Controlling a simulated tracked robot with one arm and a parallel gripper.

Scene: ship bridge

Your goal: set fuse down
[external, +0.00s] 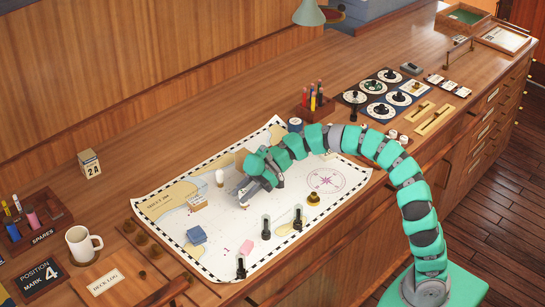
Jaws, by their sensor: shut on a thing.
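My gripper (246,193) is low over the chart (178,234), left of its middle, with its fingers pointing down and to the left. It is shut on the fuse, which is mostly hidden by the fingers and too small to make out. I cannot tell whether the fuse touches the chart. A small white cylinder (220,178) stands upright on the chart just left of my gripper, apparently apart from it.
The spares box (38,222) and mug (82,243) stand left. The chart's lower middle has bare patches.

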